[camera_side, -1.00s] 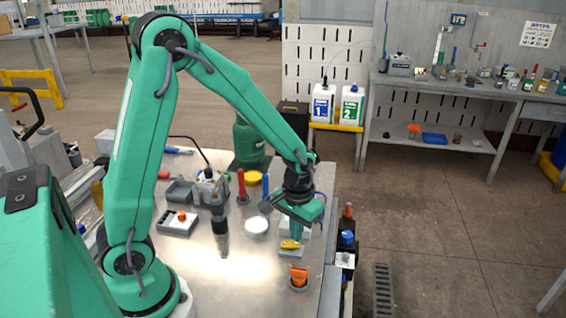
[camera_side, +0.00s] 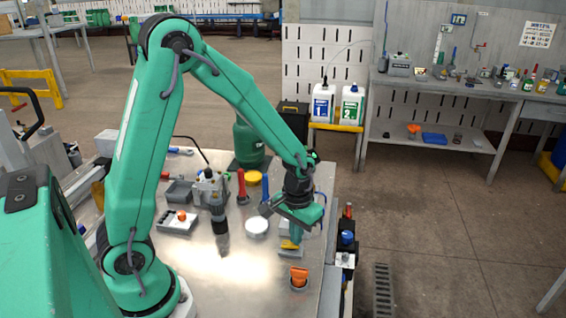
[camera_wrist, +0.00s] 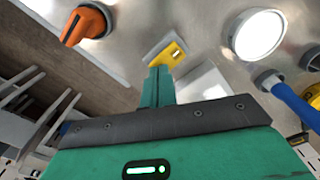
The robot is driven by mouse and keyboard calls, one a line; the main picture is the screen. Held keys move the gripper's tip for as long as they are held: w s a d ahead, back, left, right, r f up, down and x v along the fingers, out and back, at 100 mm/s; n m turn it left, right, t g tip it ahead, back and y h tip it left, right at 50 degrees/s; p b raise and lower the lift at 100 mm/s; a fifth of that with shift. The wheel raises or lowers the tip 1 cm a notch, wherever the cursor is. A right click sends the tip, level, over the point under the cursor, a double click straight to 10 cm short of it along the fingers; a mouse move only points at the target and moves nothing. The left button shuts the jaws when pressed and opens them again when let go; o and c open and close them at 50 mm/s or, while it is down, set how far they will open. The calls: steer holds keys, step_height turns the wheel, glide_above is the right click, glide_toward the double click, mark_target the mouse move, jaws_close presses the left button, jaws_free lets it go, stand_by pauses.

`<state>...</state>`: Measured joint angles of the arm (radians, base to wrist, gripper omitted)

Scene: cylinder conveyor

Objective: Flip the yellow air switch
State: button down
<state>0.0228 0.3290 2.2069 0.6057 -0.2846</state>
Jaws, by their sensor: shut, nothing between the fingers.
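The yellow air switch (camera_side: 289,244) sits on a small grey base near the right edge of the metal table. In the wrist view the yellow switch (camera_wrist: 172,53) lies just beyond the fingertips. My gripper (camera_side: 296,238) points down over the switch, its green fingers shut with nothing between them. In the wrist view the closed fingers (camera_wrist: 158,78) end at or very close to the near side of the switch. I cannot tell whether they touch it. The fingers partly hide the switch in the side view.
An orange knob (camera_side: 299,275) stands in front of the switch, also in the wrist view (camera_wrist: 88,24). A round white disc (camera_side: 256,226) lies to the left. Blue (camera_side: 265,187) and red (camera_side: 242,188) handles stand behind it. Bare table lies at front left.

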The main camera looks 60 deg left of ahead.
steer(key=shift+f, duration=0.3)
steer(key=shift+r, duration=0.1)
stand_by(0.3)
steer(key=shift+r, duration=3.45)
steer(key=s+r+m+t, duration=0.3)
steer(key=s+r+t, duration=0.2)
steer(key=s+r, duration=0.8)
steer(key=shift+a+r+t, duration=0.3)
steer(key=shift+a+r, duration=0.1)
steer(key=shift+r, duration=0.4)
